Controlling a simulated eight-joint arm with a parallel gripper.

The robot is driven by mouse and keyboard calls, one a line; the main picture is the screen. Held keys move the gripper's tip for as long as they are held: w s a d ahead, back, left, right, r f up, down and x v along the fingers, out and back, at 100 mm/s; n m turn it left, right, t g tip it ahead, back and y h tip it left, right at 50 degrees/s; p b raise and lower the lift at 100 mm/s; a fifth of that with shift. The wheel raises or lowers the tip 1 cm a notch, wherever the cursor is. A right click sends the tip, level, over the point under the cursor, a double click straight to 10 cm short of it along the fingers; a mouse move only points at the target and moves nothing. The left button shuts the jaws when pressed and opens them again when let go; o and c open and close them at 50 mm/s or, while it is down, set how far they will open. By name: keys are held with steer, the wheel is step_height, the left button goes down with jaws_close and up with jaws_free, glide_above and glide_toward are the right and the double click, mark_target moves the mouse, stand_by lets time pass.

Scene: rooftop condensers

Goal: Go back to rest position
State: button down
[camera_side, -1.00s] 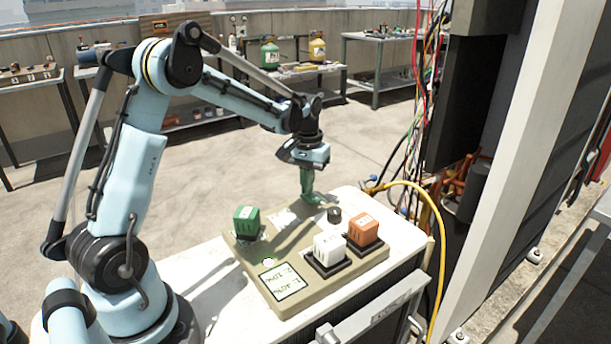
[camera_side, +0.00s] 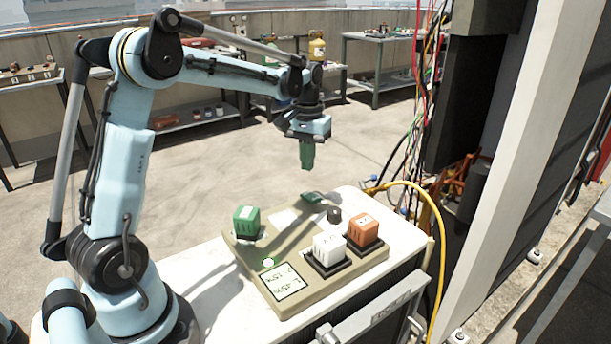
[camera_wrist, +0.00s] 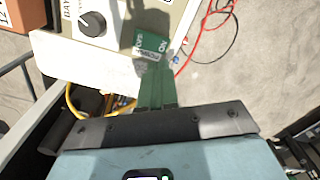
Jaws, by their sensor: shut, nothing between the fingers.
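My gripper (camera_side: 307,167) has green fingers that are shut with nothing between them. It hangs pointing down in the air, above the far edge of the beige panel (camera_side: 262,258), clear of everything. In the wrist view the shut fingers (camera_wrist: 157,97) show at the middle. A small green switch plate (camera_side: 312,197) lies at the panel's far edge, below the fingers. In the wrist view this green plate (camera_wrist: 150,45) carries white lettering.
A yellow hose (camera_side: 435,215) and loose cables hang at right. The air around my gripper is free.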

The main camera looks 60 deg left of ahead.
steer(key=shift+r, duration=0.15)
steer(key=s+d+r+m+t, duration=0.1)
steer(key=s+d+m+t, duration=0.5)
steer(key=s+d, duration=0.7)
steer(key=shift+s+d+r+t, duration=0.35)
steer(key=shift+d+t, duration=0.25)
steer(key=shift+d, duration=0.8)
